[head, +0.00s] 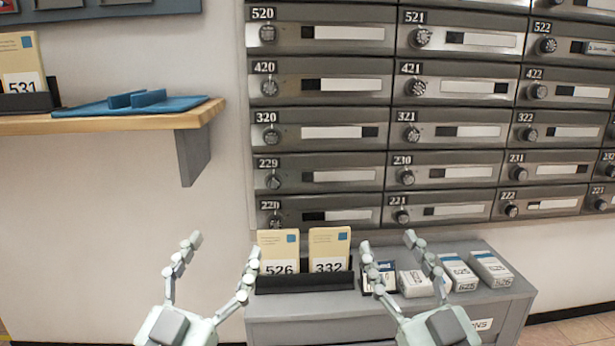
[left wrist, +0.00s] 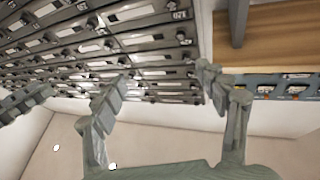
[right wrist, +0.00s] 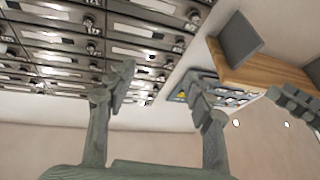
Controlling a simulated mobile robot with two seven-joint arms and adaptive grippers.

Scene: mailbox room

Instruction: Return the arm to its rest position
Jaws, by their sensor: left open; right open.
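My left gripper (head: 218,255) is open and empty, low in the head view, in front of the wall and to the left of the grey cabinet. Its fingers also show spread apart in the left wrist view (left wrist: 165,85). My right gripper (head: 390,258) is open, with its fingertips in front of the cabinet top in the head view. In the right wrist view its fingers (right wrist: 160,85) are spread with nothing between them. Neither gripper holds anything.
Grey mailboxes (head: 345,110) fill the wall. Below, a cabinet (head: 300,325) bears cards 526 (head: 279,250) and 332 (head: 329,248) in a black holder (head: 305,285), and several small boxes (head: 490,268). A wooden shelf (head: 130,122) at left holds a blue mat (head: 180,105) and card 531 (head: 22,65).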

